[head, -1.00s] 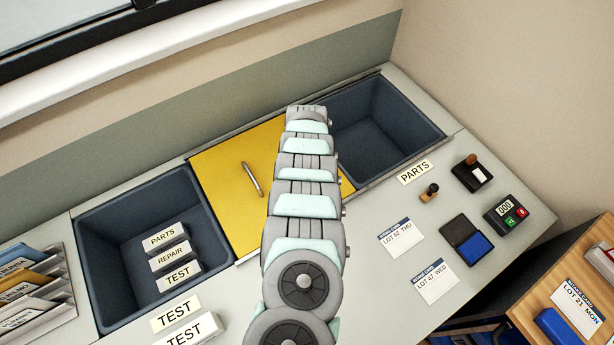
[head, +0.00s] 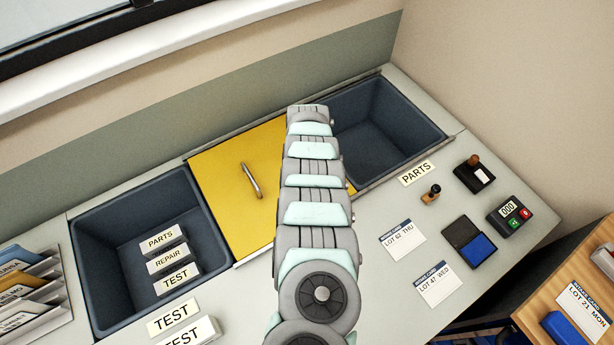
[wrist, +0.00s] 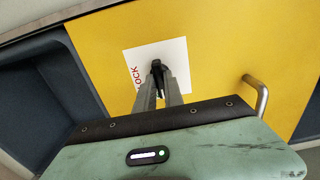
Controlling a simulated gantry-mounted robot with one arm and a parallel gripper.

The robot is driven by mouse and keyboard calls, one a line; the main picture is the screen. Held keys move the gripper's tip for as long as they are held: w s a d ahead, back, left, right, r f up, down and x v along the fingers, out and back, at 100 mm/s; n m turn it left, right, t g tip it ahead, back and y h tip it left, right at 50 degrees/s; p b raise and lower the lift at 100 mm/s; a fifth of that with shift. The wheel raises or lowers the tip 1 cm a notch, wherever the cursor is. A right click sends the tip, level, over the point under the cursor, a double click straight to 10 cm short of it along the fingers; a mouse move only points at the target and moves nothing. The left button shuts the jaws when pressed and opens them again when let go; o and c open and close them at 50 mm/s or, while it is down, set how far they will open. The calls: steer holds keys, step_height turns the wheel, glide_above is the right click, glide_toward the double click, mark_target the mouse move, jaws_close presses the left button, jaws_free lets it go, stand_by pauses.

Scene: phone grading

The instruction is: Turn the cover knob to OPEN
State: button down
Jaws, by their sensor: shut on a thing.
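The yellow cover (head: 227,177) lies flat between the two dark bins, with a metal handle (head: 251,180) on it. In the wrist view the cover (wrist: 225,35) carries a white label (wrist: 176,52) with red lettering that reads "LOCK" on its left side. A small dark knob (wrist: 156,66) stands on the label. My gripper (wrist: 160,78) is shut on the knob, its narrow fingers hiding part of it. No OPEN marking shows. In the head view my arm hides the knob and the gripper.
The left bin (head: 95,240) holds several label blocks. The right bin (head: 375,130) looks empty. Lot cards, an ink pad (head: 468,242), stamps and a counter (head: 509,215) lie on the right of the counter top. The handle (wrist: 262,95) rises close to my gripper's right.

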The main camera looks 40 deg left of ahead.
steer(key=c, duration=1.4)
jaws_free()
steer(key=shift+c, duration=0.2)
step_height(320, 180, up, 11)
steer(key=p, duration=0.1)
steer(key=shift+f, duration=0.15)
